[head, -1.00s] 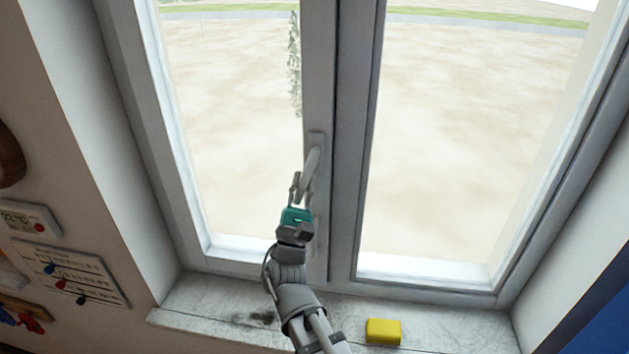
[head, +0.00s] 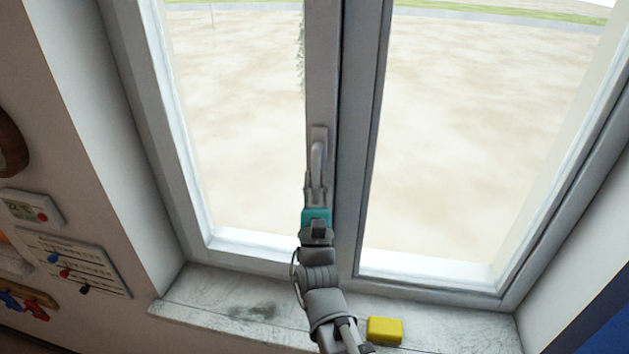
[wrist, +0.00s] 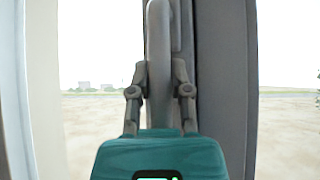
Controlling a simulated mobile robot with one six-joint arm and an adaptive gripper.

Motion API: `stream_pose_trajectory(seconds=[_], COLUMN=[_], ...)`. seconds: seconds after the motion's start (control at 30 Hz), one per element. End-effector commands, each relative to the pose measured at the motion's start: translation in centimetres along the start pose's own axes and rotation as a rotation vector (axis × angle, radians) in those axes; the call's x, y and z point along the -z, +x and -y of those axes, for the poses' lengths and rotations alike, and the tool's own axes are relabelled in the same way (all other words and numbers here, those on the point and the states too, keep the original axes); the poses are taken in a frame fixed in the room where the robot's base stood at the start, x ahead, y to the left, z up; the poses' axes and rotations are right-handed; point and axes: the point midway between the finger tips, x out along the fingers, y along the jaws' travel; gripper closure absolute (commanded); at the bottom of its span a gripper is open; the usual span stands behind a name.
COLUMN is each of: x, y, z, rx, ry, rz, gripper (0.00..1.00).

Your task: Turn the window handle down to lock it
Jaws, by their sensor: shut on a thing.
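The window handle (head: 317,153) is a light grey lever on the middle frame post of the window. It points almost straight down from its pivot. My gripper (head: 316,188) comes from below and is shut on the lower part of the handle. In the wrist view the handle (wrist: 159,45) stands upright between the two fingers of my gripper (wrist: 160,75). The handle's lower end is partly hidden behind the teal gripper body.
A yellow block (head: 384,331) lies on the white windowsill (head: 210,298), right of my arm. A thermostat (head: 30,208) and a board with coloured pegs (head: 72,262) hang on the left wall. Window panes lie on both sides of the post.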

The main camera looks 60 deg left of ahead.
Motion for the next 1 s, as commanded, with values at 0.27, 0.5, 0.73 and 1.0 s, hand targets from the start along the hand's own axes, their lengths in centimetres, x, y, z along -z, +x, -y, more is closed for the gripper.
stream_pose_trajectory(seconds=[0.27, 0.5, 0.73, 1.0], x=[0.04, 0.02, 0.00, -0.01], y=[-0.14, -0.12, -0.08, -0.06], z=[-0.27, -0.43, -0.52, -0.54], rx=[-0.003, -0.005, -0.006, -0.006], ry=[0.003, 0.004, 0.004, 0.004], rz=[-0.004, -0.003, -0.002, -0.001], gripper=[1.00, 0.43, 0.39, 0.39])
